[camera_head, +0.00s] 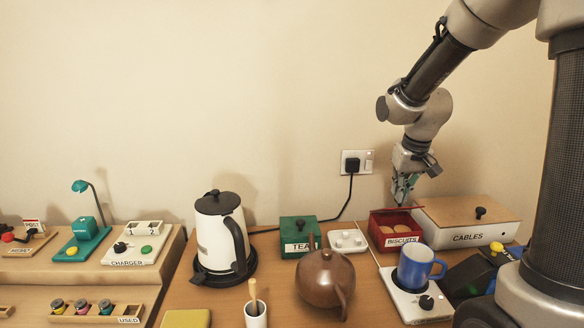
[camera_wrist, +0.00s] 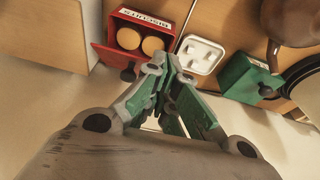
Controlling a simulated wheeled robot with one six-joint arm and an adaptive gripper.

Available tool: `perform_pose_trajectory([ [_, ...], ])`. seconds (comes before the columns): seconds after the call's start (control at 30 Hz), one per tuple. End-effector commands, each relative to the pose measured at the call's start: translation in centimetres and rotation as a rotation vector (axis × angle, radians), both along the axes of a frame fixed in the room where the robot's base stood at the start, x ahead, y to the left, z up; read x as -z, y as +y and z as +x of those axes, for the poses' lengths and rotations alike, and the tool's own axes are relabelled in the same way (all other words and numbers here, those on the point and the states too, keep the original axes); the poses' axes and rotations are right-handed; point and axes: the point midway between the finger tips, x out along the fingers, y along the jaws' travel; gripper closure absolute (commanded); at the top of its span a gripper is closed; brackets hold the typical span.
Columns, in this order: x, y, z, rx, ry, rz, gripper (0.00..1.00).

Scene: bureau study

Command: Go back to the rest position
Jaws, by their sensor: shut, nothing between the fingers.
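My gripper (camera_head: 403,197) hangs from the arm in the head view, fingers pointing down, just above the back of the red biscuits box (camera_head: 396,228). In the wrist view the green-padded fingers of my gripper (camera_wrist: 172,62) meet at their tips, with nothing between them. The biscuits box (camera_wrist: 112,34) there is open and holds two round biscuits (camera_wrist: 141,42). Its lid seems to stand on the side nearest my gripper, and a dark knob (camera_wrist: 128,73) shows there. I cannot tell from these views whether my fingers touch the box.
A green tea box (camera_head: 298,237), a white socket plate (camera_head: 347,241), a brown teapot (camera_head: 325,280) and a kettle (camera_head: 218,235) stand left of the biscuits box. A cables box (camera_head: 467,222) is right, a blue mug (camera_head: 417,266) in front. The wall above is clear except an outlet (camera_head: 357,162).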

Motion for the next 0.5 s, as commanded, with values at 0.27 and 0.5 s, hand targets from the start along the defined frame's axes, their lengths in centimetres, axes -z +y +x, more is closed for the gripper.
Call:
perform_pose_trajectory([
  [0.27, -2.8, -0.8, -11.8, -0.016, 0.132, -0.002, 1.0],
  [0.5, -6.5, -1.5, -20.9, -0.006, 0.066, 0.009, 1.0],
])
